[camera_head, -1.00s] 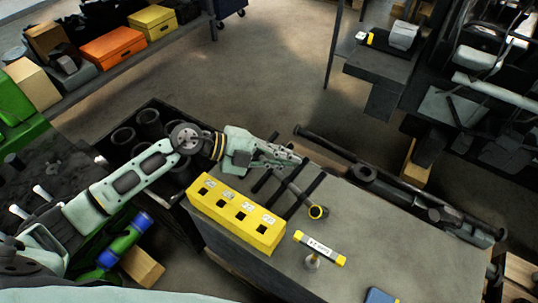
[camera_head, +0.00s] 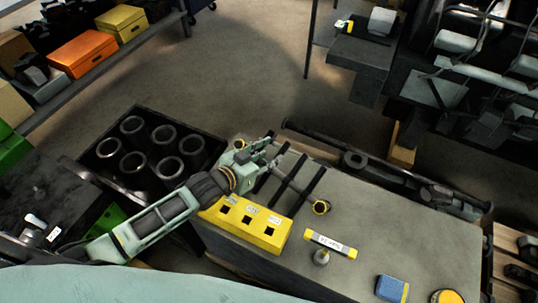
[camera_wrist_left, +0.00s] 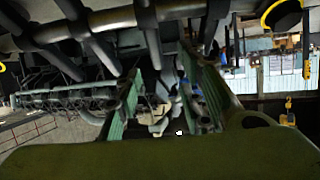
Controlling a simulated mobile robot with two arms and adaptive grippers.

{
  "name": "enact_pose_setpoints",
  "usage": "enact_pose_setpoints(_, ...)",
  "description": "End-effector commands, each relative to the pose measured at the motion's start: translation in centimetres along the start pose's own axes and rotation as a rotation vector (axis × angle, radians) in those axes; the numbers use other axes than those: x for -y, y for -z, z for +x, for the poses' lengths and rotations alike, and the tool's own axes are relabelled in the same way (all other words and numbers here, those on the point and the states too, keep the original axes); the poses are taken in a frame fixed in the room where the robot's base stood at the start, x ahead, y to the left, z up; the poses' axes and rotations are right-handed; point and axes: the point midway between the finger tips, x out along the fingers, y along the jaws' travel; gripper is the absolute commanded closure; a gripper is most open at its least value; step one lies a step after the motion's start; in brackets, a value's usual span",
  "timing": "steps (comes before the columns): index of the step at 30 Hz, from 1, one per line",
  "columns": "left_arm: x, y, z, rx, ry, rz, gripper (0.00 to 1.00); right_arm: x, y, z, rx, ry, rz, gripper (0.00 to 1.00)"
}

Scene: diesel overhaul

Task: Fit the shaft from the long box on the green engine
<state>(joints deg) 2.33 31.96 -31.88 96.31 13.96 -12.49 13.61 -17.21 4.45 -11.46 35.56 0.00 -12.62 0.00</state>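A grey rod, which looks like the shaft (camera_head: 297,188), lies across dark bars on the grey worktop, with a yellow ring at its near end. In the left wrist view the rod (camera_wrist_left: 115,20) crosses the top, with dark bars passing across it. My left gripper (camera_head: 270,145) is at the far part of the rod and hides some of it. In the left wrist view its fingers (camera_wrist_left: 165,95) are apart, with nothing seen held between them. Green machinery (camera_head: 12,150) at the left edge may be the engine. I cannot make out a long box for certain. My right gripper is out of view.
A black crate (camera_head: 205,130) with several dark cylinders stands left of the worktop (camera_head: 385,225). A yellow block (camera_head: 245,228) with square holes sits on its near left edge. A labelled yellow-ended piece (camera_head: 331,244) and a blue item (camera_head: 392,289) lie to the right.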

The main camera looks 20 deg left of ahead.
Motion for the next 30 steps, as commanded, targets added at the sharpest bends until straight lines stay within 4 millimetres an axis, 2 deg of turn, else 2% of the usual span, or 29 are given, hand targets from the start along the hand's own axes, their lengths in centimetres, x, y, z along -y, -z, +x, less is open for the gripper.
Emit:
enact_pose_setpoints(3, -0.3, -0.9, 0.1, 0.029, -0.004, -0.025, 0.64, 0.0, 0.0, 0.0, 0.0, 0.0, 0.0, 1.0)
enact_pose_setpoints(7, -0.3, -1.1, 1.1, 0.033, -0.004, -0.03, 0.64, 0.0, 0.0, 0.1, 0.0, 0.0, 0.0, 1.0)
enact_pose_setpoints(15, -0.3, -1.1, 5.2, 0.031, -0.004, -0.029, 0.64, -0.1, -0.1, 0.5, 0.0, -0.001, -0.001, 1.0)
enact_pose_setpoints(21, -0.3, -1.3, 7.2, 0.032, -0.004, -0.028, 0.64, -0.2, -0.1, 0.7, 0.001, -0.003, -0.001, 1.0)
enact_pose_setpoints(30, -0.4, -1.2, 7.7, 0.031, -0.005, -0.028, 0.64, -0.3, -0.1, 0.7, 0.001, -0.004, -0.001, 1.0)
